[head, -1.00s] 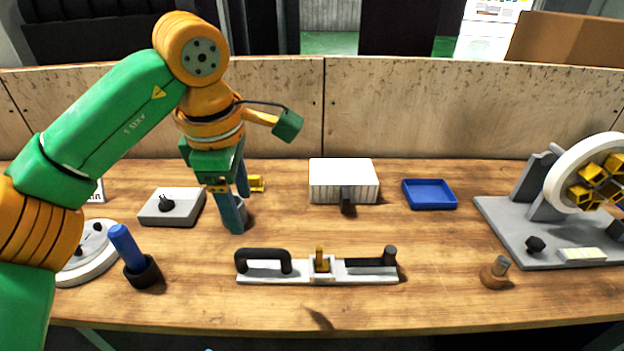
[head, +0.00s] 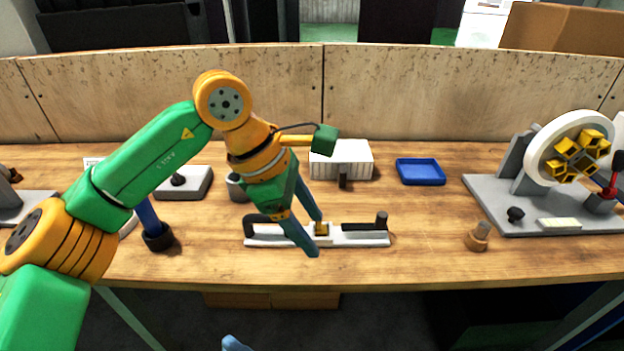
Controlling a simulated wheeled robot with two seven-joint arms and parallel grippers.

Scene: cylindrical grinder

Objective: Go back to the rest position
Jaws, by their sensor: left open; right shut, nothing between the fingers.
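My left arm comes in from the left and bends down over the bench (head: 430,262). My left gripper (head: 316,236) is open and empty, its blue fingers pointing down to the right in front of the grey fixture bar (head: 362,238) with black handles. I cannot tell whether the fingers touch the bar. My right gripper (head: 235,343) shows only as a blue tip at the bottom edge, below the bench front; the rest of it is out of view. It is shut with nothing held.
A white ribbed block (head: 342,155) and a blue tray (head: 421,172) stand behind the bar. The chuck stand (head: 572,150) is at the right, with a brown knob (head: 478,238) before it. A blue-handled tool (head: 155,232) and a grey block (head: 190,183) are at the left.

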